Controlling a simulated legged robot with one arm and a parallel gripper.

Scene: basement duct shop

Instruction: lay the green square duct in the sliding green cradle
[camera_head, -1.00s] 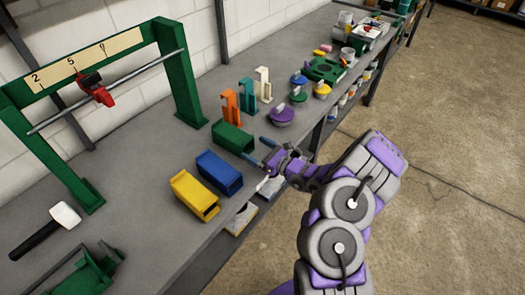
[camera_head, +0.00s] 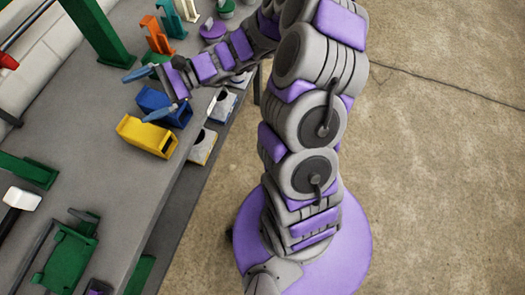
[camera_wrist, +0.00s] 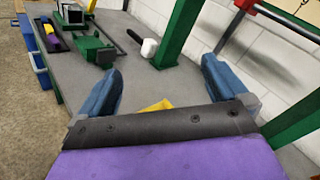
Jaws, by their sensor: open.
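My gripper (camera_head: 136,98) is open, its two blue fingers spread above the bench beside the blue duct. In the wrist view, nothing is between the fingers (camera_wrist: 161,70). The green square duct (camera_head: 156,57) is mostly hidden behind my gripper; only a green patch shows near the orange bracket. I see no green duct in the wrist view. A green fixture with dark rods (camera_head: 70,254), which looks like the cradle, sits at the lower left of the bench. It also shows in the wrist view (camera_wrist: 93,49), beyond the left finger.
A blue duct (camera_head: 163,104) and a yellow duct (camera_head: 147,137) lie near the bench's front edge. A white-headed mallet (camera_head: 22,198) lies near the green fixture. A green gauge frame (camera_head: 98,32) stands behind. Bare bench lies between the yellow duct and the fixture.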

